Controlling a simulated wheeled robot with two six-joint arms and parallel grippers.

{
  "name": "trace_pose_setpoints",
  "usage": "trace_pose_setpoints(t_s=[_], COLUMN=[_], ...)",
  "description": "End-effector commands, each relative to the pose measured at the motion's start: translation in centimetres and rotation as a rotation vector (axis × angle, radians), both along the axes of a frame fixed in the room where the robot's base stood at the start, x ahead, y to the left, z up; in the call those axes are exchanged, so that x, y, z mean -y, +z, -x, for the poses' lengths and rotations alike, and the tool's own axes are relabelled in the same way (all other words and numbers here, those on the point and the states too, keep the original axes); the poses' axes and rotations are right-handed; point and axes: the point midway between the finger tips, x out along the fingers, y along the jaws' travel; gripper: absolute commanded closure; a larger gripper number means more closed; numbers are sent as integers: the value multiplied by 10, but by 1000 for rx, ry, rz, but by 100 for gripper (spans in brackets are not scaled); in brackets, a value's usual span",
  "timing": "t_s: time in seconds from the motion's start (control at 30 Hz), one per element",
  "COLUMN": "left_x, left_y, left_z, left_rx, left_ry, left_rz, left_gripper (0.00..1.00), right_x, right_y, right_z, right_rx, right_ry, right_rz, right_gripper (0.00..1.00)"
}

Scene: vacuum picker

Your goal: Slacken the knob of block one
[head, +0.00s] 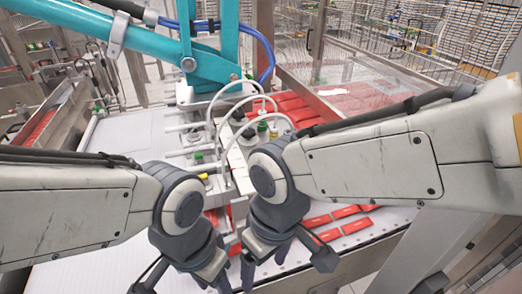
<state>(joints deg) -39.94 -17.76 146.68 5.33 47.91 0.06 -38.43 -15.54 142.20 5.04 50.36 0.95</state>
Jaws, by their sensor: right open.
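The vacuum picker's pale block assembly (238,160) stands in the middle of the head view, with white hoses looping over it. A green knob-like cap (262,127) shows at its top, with a smaller green part (198,157) and a yellow part (203,177) to its left. I cannot tell which block is block one. My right gripper (286,266) is open below the assembly in the picture, its fingers apart. My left gripper (190,284) is close beside it at the bottom edge, with its tips cut off. My grippers and wrists hide the assembly's lower part.
Red packs (350,212) lie on the white conveyor (400,222) at right. More red packs (290,108) lie behind the assembly. A teal picker arm (150,42) with blue hoses reaches over from the upper left. A clear guard panel (350,75) stands behind at right.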

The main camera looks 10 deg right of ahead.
Motion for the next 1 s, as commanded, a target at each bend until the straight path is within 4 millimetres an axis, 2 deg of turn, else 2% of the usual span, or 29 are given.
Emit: trace_pose_setpoints(t_s=[0.13, 0.27, 0.4, 0.53, 0.7, 0.87, 1.0], left_x=[0, 0, 0, 0, 0, 0, 0], left_y=[4, 7, 11, 13, 15, 15, 15], left_z=[0, 0, 0, 0, 0, 0, 0], left_rx=[0, 0, 0, 0, 0, 0, 0], left_ry=[0, 0, 1, 1, 1, 1, 1], left_rz=[0, 0, 0, 0, 0, 0, 0], left_gripper=[48, 48, 48, 48, 48, 48, 48], right_x=[-16, -20, -13, 2, 20, 26, 26], right_y=[38, 74, 108, 132, 150, 153, 139], right_z=[-57, -117, -178, -223, -257, -266, -265], right_rx=[-4, -13, -20, -25, -27, -29, -30], right_ry=[-111, -235, -371, -486, -583, -616, -617], right_rz=[10, 27, 48, 66, 81, 86, 87], right_gripper=[19, 19, 19, 19, 19, 19, 19])
